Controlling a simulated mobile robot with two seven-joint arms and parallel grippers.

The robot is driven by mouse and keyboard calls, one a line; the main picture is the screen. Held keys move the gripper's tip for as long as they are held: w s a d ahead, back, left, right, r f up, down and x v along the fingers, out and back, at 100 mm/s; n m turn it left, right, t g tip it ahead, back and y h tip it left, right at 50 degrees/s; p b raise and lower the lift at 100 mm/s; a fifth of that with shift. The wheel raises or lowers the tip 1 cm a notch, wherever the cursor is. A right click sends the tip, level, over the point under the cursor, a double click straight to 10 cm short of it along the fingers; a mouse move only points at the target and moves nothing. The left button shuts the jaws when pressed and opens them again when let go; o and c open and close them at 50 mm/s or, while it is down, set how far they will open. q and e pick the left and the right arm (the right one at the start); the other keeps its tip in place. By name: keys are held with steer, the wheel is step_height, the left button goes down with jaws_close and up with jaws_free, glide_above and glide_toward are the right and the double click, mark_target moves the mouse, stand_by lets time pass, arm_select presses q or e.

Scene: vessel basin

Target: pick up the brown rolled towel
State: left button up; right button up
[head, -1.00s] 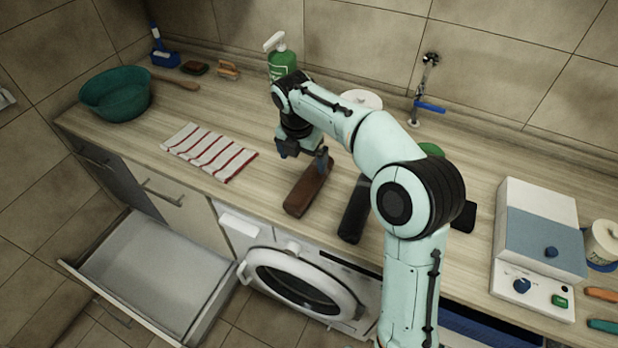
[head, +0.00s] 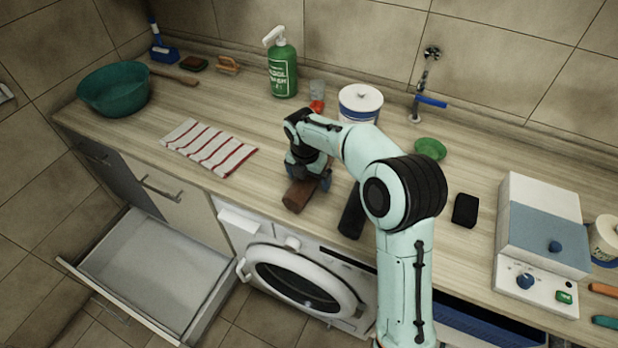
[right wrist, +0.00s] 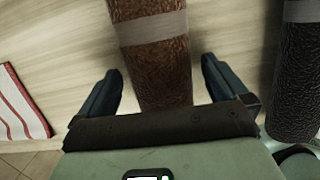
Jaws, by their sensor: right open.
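The brown rolled towel (head: 298,195) lies on the wooden counter near its front edge, above the washing machine. My right gripper (head: 308,182) is over it in the head view and hides its far part. In the right wrist view the towel (right wrist: 157,65), with a paler band around it, runs between the two open fingers of the right gripper (right wrist: 160,88). One finger is on each side, with a gap to the towel. I cannot tell how far the fingertips are above the counter. My left gripper is not in view.
A black roll (head: 352,212) lies just right of the brown towel; it also shows in the right wrist view (right wrist: 297,70). A striped cloth (head: 208,147) lies to the left. A white tub (head: 360,103) and green bottle (head: 282,68) stand behind. A drawer (head: 150,275) is open below.

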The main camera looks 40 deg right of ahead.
steer(key=c, duration=1.1)
steer(key=shift+r, duration=0.1)
steer(key=shift+r, duration=0.1)
